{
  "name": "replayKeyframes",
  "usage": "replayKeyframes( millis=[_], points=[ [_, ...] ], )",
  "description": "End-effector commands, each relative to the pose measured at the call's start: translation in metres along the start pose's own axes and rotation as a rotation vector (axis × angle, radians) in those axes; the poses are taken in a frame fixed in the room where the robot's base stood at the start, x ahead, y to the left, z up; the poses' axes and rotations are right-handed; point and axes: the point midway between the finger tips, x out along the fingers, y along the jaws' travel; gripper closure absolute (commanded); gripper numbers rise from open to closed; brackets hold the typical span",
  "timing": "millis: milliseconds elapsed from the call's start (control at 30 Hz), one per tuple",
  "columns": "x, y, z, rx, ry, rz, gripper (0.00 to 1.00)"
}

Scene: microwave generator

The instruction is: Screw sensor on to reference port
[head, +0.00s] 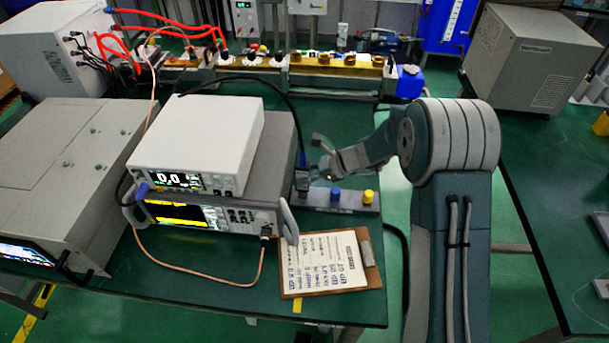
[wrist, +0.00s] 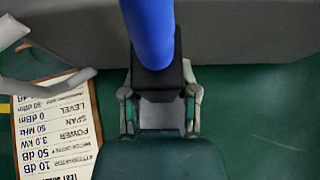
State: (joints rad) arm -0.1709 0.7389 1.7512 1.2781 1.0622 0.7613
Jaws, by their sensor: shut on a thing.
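My gripper (head: 308,173) is shut on the sensor, a dark block (wrist: 157,78) with a blue sleeve (wrist: 148,32) rising from it. In the head view the sensor (head: 302,181) stands roughly upright at the left end of a grey bar (head: 352,209). A black cable (head: 284,93) arcs from its top toward the instruments. In the wrist view my gripper's fingers (wrist: 160,98) flank the dark block. I cannot tell whether the sensor touches the bar. The reference port is not clearly identifiable; the sensor's lower end is hidden.
A blue knob (head: 336,195) and a yellow knob (head: 369,197) stand on the bar. A white meter (head: 205,140) sits on a grey instrument (head: 283,150) at left. A clipboard (head: 330,264) lies in front. An orange cable (head: 200,282) loops near the table's front edge.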

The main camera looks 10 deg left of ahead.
Motion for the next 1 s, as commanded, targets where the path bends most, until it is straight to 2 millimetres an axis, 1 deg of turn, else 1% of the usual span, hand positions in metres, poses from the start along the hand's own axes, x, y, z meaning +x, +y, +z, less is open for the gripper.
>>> replayKeyframes(
  millis=[367,1000],
  points=[
    [-0.003,-0.001,0.005,-0.002,-0.001,-0.003,1.0],
    [-0.018,0.0,0.028,-0.002,-0.001,-0.002,1.0]
  ],
)
